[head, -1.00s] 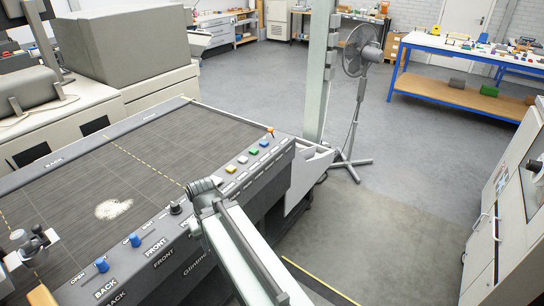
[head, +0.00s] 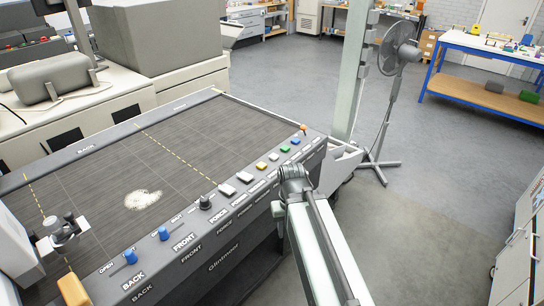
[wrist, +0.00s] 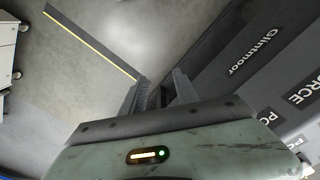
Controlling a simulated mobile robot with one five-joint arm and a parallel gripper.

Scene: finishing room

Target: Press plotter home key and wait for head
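The plotter (head: 215,115) has a dark flat bed and a front panel with a row of white, yellow (head: 261,166), green (head: 285,149) and blue (head: 295,141) keys. The small labels are too blurred to tell which is the home key. My arm reaches up beside the panel's front edge in the head view, where my gripper is not clear. In the wrist view, my gripper (wrist: 162,84) has its fingers apart, nothing seen between them, beside the front face.
A black knob (head: 206,202) and blue knobs (head: 164,233) stand on the panel left of the keys. An orange-tipped part (head: 303,128) marks the far right corner. A pale post (head: 352,70) and a standing fan (head: 398,50) are beyond. Floor to the right is clear.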

